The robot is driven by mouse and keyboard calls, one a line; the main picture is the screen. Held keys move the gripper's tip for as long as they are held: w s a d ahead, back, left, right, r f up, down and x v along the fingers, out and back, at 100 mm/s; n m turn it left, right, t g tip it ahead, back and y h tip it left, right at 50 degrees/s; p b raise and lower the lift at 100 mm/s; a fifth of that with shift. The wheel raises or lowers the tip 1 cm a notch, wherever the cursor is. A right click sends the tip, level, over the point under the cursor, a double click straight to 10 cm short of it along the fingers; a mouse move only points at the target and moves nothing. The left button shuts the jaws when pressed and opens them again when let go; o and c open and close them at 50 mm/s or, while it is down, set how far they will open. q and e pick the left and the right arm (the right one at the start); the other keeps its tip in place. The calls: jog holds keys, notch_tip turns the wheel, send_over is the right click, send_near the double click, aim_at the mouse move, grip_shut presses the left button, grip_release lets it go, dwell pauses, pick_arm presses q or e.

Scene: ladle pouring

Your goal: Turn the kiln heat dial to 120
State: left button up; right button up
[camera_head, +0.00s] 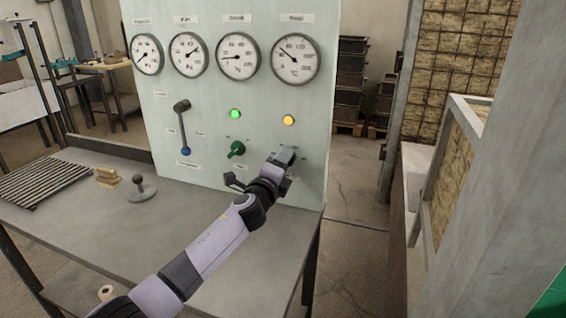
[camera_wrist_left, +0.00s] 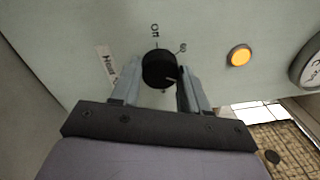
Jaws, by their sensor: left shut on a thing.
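The kiln heat dial is a round black knob (camera_wrist_left: 160,68) on the pale green panel (camera_head: 215,95), with small marks around it. My left gripper (camera_wrist_left: 158,82) is shut on the knob, with one finger on each side of it in the left wrist view. In the head view my left gripper (camera_head: 287,156) reaches the lower right of the panel and hides the knob. The printed numbers around the knob are too small and turned to read surely. My right gripper is not in view.
Above the gripper are an orange lamp (camera_head: 288,120) and a green lamp (camera_head: 235,114). Several gauges line the top. The grey bench (camera_head: 110,225) carries a brush (camera_head: 108,178) and a metal knobbed tool (camera_head: 140,188).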

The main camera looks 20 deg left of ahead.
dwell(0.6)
pick_arm(q)
jog(key=o, duration=1.1)
jog(key=shift+c, duration=0.2)
jog(key=s+p, duration=0.1)
jog(key=s, duration=0.6)
jog(key=shift+a+f+p, duration=0.2)
jog(key=shift+a+p, duration=0.05)
jog(key=shift+p, duration=0.05)
jog(key=shift+s, duration=0.1)
